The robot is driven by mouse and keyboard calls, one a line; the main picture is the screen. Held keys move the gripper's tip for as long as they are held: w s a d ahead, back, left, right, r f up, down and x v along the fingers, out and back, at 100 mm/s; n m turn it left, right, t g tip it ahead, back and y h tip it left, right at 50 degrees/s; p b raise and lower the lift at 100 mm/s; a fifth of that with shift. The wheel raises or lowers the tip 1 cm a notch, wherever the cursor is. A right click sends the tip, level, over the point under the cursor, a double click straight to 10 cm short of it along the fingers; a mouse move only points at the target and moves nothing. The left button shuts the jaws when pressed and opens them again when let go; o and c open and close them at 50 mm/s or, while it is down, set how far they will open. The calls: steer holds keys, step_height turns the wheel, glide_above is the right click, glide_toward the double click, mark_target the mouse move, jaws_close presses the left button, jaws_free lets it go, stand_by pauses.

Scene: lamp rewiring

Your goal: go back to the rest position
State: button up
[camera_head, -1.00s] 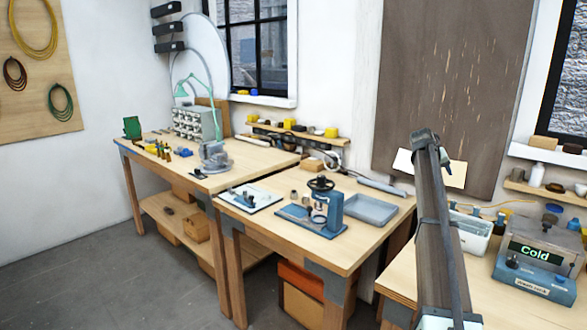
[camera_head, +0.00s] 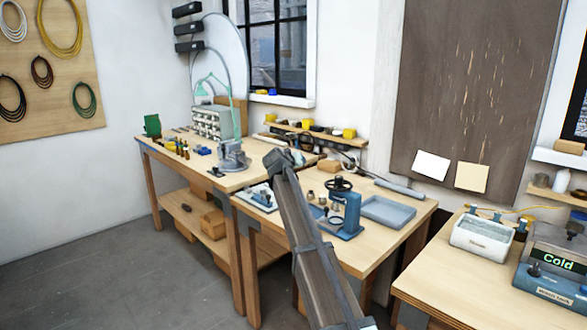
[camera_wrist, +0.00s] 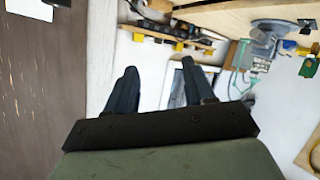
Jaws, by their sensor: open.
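My gripper (camera_wrist: 156,76) shows in the wrist view with its two dark fingers spread apart and nothing between them. Beyond the fingers are the white wall and a window, with the benches upside down at the top. In the head view my arm rises from the bottom middle across the front of the middle bench (camera_head: 405,221). The gripper's fingers cannot be made out in the head view.
The arm partly covers a blue press (camera_head: 346,212) beside a grey tray (camera_head: 387,211). The left bench (camera_head: 205,179) holds a green lamp (camera_head: 205,90). Open floor lies at left.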

steer(key=s+a+f+n+y, duration=0.1)
steer(key=a+f+y, duration=0.1)
steer(key=a+f, duration=0.7)
steer(key=s+a+f+y, duration=0.2)
steer(key=a+f, duration=0.3)
steer(key=a, duration=0.8)
steer(key=s+d+f+g, duration=0.1)
steer(key=s+f, duration=0.2)
steer(key=f, duration=0.6)
steer(key=s+d+f+g, duration=0.2)
steer(key=s+f, duration=0.1)
steer(key=f, duration=0.7)
steer(key=s+d+f+g+h, duration=0.1)
steer(key=s+d+f+g, duration=0.3)
steer(key=s+d+f, duration=1.1)
steer(key=s+d+f+g+h, duration=0.1)
steer(key=s+d+f+g, duration=0.3)
steer(key=s+d+f, duration=1.05)
steer(key=s+d+f+g, duration=0.2)
steer(key=s+f+g, duration=0.1)
steer(key=s, duration=1)
steer(key=s+d+f+m+g+y, duration=0.1)
steer(key=s+d+f+g, duration=0.1)
steer(key=s, duration=1.2)
steer(key=s+d+f+g+y, duration=0.1)
steer(key=s+f+g, duration=0.3)
steer(key=s, duration=0.9)
steer(key=shift+s+d+f+m, duration=0.4)
steer(key=shift+d+f, duration=0.15)
steer(key=shift+f, duration=0.4)
